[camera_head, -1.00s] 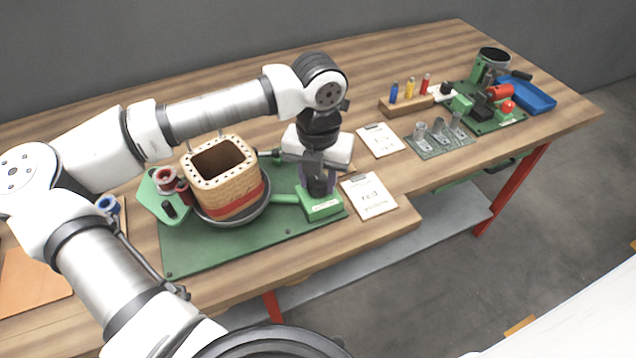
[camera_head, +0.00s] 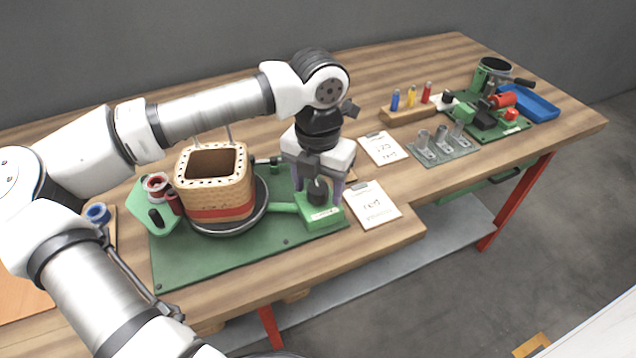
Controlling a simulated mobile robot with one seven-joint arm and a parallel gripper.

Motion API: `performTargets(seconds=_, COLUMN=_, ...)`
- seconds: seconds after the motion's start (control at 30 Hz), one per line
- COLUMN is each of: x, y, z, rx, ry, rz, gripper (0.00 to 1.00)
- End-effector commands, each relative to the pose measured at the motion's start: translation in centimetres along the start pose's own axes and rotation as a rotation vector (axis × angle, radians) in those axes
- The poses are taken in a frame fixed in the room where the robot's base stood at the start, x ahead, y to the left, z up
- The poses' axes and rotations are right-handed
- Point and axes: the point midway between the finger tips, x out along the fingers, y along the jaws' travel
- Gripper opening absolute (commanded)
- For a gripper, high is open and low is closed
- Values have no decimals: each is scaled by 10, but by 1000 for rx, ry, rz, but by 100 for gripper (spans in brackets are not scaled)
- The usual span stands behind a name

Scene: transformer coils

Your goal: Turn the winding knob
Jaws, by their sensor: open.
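The winding knob (camera_head: 317,190) is black and stands on a green box (camera_head: 322,217) with a white label. My gripper (camera_head: 318,188) points down over it with its jaws open. One purple-grey finger shows on each side of the knob, and I cannot tell whether they touch it. The square coil former (camera_head: 216,192), with a red winding band (camera_head: 220,214) low on it, sits on a round dark turntable (camera_head: 262,215) to the left of the box.
A green base plate (camera_head: 210,262) carries the winder and a red spool (camera_head: 155,184). Two paper cards (camera_head: 376,206) lie right of the box. A wooden block (camera_head: 408,113) with coloured pegs, a grey metal fixture (camera_head: 443,150) and a blue tray (camera_head: 530,102) stand farther right.

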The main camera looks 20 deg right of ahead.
Motion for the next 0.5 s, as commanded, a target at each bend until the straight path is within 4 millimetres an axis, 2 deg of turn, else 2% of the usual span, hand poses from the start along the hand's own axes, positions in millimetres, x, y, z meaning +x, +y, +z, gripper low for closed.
performTargets(seconds=0.17, x=-1, y=0, z=0, rx=-1, ry=0, rz=1, gripper=58)
performTargets(seconds=0.27, x=-8, y=1, z=0, rx=-2, ry=-1, rz=3, gripper=58)
performTargets(seconds=0.37, x=-23, y=1, z=1, rx=-3, ry=-2, rz=4, gripper=58)
performTargets(seconds=0.5, x=-55, y=1, z=1, rx=-2, ry=-3, rz=5, gripper=58)
